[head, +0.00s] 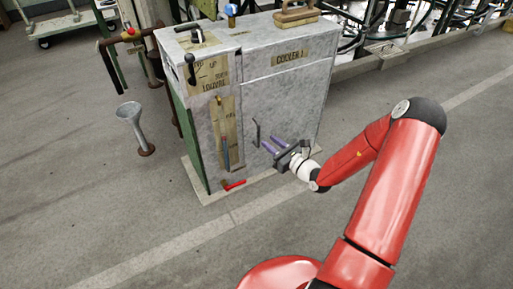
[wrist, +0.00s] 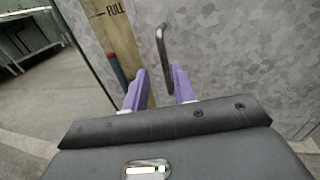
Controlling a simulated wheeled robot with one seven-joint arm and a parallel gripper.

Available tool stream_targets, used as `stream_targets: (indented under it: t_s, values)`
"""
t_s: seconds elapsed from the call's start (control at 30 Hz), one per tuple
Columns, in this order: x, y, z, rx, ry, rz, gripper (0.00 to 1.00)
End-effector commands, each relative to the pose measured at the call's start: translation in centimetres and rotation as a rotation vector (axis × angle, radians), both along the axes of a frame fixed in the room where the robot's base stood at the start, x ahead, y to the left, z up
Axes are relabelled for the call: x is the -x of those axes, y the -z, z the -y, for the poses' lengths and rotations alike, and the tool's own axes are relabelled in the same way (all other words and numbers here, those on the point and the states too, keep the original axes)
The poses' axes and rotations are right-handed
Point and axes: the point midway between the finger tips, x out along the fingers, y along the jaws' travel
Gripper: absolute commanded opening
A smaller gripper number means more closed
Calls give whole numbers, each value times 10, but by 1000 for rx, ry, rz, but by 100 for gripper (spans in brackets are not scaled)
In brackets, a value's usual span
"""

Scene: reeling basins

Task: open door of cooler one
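Cooler one (head: 285,95) is a grey mottled metal cabinet with a tan label reading "COOLER 1" on its front. A dark upright bar handle (head: 256,133) stands on the lower left of the door panel. In the wrist view the handle (wrist: 162,55) rises ahead of and between my purple fingers. My gripper (head: 268,146) is open and empty, its fingers pointing at the cooler front close to the handle. In the wrist view my gripper (wrist: 158,85) shows a clear gap between the fingers. The handle's lower end reaches near the right finger; I cannot tell whether they touch. The door looks shut.
A tan gauge strip marked "FULL" (wrist: 115,30) is left of the handle. A red lever (head: 234,185) sticks out low at the cooler's base. A grey funnel stand (head: 132,122) is on the floor at left. The floor in front is clear.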

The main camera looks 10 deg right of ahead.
Motion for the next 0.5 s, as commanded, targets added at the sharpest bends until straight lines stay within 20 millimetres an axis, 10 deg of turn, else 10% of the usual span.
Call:
stream_targets:
  t_s: [0.5]
  values:
    - [-57, 7, -27, -19, 26, -9, 27]
